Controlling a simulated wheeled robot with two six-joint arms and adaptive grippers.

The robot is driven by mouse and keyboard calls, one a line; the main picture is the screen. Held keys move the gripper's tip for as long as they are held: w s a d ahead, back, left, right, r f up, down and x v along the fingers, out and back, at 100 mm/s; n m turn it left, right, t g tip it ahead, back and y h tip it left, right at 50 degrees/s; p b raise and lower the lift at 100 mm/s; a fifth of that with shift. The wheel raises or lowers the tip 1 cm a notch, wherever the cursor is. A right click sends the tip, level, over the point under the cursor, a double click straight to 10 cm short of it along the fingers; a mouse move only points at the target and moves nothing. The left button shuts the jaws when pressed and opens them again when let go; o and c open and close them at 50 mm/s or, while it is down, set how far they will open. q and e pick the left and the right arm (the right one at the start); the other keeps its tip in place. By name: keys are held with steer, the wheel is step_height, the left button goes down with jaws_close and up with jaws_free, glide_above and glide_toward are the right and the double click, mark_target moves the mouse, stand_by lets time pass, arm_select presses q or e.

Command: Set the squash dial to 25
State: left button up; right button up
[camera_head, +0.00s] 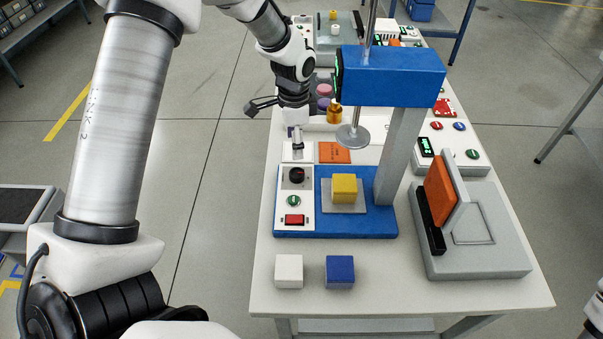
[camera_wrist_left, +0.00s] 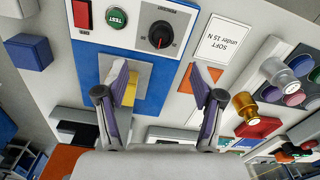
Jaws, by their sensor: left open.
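The squash dial (camera_head: 296,175) is a round black knob on the white control panel (camera_head: 283,207) of the blue press. In the left wrist view the dial (camera_wrist_left: 160,34) shows a red mark and a printed scale labelled PERCENT. Its setting is too small to read. My left gripper (camera_head: 297,147) is above and just behind the dial in the head view, pointing down. In the left wrist view its two fingers (camera_wrist_left: 161,90) are apart with nothing between them, and the dial lies beyond the tips, not touched. My right gripper is not in view.
A green TEST button (camera_head: 293,201) and a red switch (camera_head: 294,219) sit below the dial. A yellow cube (camera_head: 344,188) rests under the press disc (camera_head: 353,137). White (camera_head: 289,271) and blue (camera_head: 340,271) cubes stand in front. The blue press head (camera_head: 392,75) overhangs at right.

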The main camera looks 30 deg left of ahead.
mark_target(296, 173)
arm_select(q)
steer(key=f+b, duration=0.2)
steer(key=f, duration=0.1)
steer(key=shift+s, duration=0.3)
steer(key=shift+w+f+p, duration=0.3)
steer(key=shift+w+f, duration=0.35)
steer(key=shift+f, duration=0.1)
steer(key=f, duration=0.2)
steer(key=f+p, duration=0.1)
steer(key=f, duration=0.3)
steer(key=shift+s+f, duration=0.1)
steer(key=shift+s, duration=0.15)
steer(key=shift+w+f, duration=0.2)
steer(key=shift+f, duration=0.05)
steer(key=shift+s+r, duration=0.15)
steer(key=c, duration=1.1)
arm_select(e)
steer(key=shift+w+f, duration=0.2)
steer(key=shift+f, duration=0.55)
